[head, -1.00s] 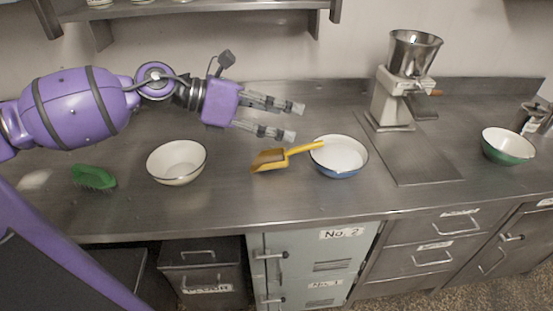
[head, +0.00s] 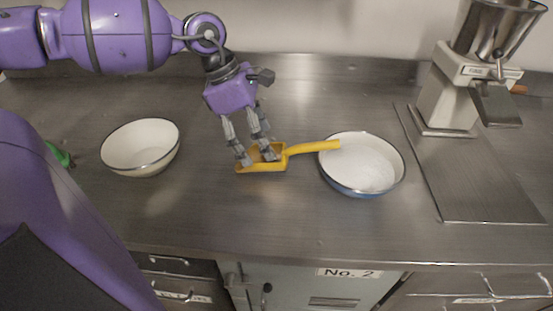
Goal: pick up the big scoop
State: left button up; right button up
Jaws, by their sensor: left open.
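The big scoop (head: 274,163) is yellow and lies on the steel counter, its brown-toned pan to the left. Its handle (head: 314,146) points right and its end rests on or over the rim of a white bowl with a blue outside (head: 361,183). My left gripper (head: 259,158) is open and points down at the scoop's pan. Its fingertips are over or in the pan; I cannot tell if they touch it. The fingers hide part of the pan. My right gripper is not in view.
A cream bowl (head: 141,148) stands left of the scoop. A grinder (head: 449,95) stands at the back right by a flat metal plate (head: 480,190). A green brush (head: 62,156) is partly hidden at the far left. The counter (head: 255,215) is clear in front of the scoop.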

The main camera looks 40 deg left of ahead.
aim_at(286, 154)
pick_arm(q)
jog(key=shift+d+f, duration=0.25)
jog(key=shift+f, duration=0.3)
jog(key=b+x, duration=0.1)
jog(key=x, duration=0.2)
jog(key=shift+w+d, duration=0.15)
jog(key=shift+d, duration=0.1)
jog(key=shift+w+d+f, duration=0.1)
jog(key=shift+f, duration=0.35)
jog(key=c, duration=1.3)
jog(key=shift+c, duration=0.4)
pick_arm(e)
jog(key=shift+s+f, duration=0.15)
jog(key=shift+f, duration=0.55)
